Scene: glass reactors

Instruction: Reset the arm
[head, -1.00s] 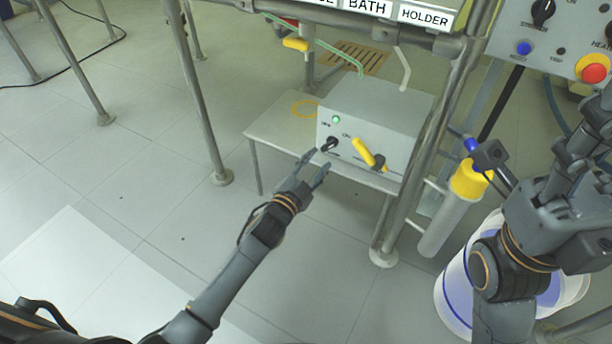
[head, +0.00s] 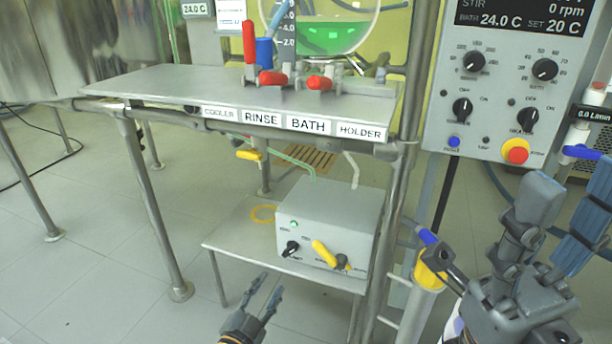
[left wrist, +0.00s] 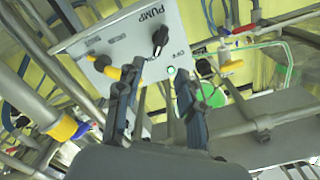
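My left gripper (head: 262,297) is at the bottom centre of the head view, its fingers apart with nothing between them. It is in front of and below the grey pump box (head: 330,225), apart from it. In the left wrist view my left gripper (left wrist: 155,92) shows two separated fingers, with the pump box (left wrist: 190,25) beyond them. The box has a black knob (head: 291,248), a yellow-handled switch (head: 324,253) and a lit green lamp (head: 294,224). My right gripper (head: 570,200) is raised at the lower right, fingers pointing up and apart, with nothing visible between them.
A steel table (head: 170,84) with a labelled front edge stands above the pump shelf (head: 228,232). A control panel (head: 510,80) with knobs and a red button hangs at right. A yellow-collared cylinder (head: 432,270) stands near my right arm.

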